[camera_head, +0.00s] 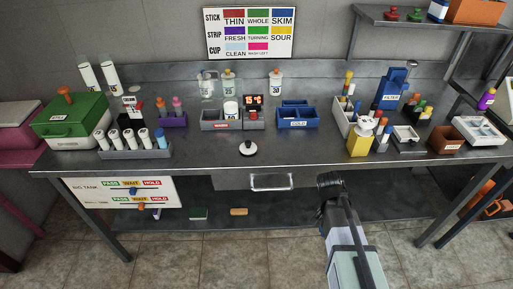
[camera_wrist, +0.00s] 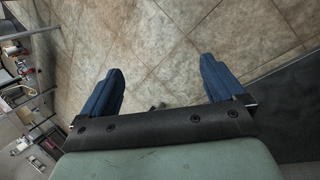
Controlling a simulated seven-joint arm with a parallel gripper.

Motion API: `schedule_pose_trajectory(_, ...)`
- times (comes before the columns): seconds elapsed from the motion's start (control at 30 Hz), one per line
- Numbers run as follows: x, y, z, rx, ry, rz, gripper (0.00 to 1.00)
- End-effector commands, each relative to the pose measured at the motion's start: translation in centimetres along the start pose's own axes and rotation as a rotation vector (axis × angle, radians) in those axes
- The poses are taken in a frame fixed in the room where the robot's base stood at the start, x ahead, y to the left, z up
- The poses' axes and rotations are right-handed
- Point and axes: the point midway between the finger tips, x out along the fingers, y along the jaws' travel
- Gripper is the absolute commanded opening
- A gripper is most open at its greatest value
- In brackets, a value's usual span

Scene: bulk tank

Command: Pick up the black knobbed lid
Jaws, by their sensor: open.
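The lid (camera_head: 248,148) is a low disc with a dark knob on top and a pale rim. It sits alone near the front edge of the metal table, at the middle, in the head view. My gripper (camera_head: 329,181) is in front of the table's front edge, to the right of the lid and apart from it. In the wrist view my gripper (camera_wrist: 162,88) has its two blue fingers spread wide, with only tiled floor between them. I cannot make out the lid in the wrist view.
Behind the lid stand a grey bin (camera_head: 221,124), a red digital display (camera_head: 253,101) and a blue bin (camera_head: 298,122). A rack of white tubes (camera_head: 135,150) is left; a yellow container (camera_head: 360,143) is right. The tabletop (camera_head: 215,155) around the lid is clear. A drawer handle (camera_head: 272,183) hangs below.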

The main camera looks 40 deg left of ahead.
Motion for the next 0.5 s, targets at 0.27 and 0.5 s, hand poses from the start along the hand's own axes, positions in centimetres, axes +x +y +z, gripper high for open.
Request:
schedule_pose_trajectory(0.27,-11.3,-4.1,1.8,0.046,0.12,0.02,0.96)
schedule_pose_trajectory(0.5,-21.1,-7.9,4.0,0.057,0.195,-0.018,0.96)
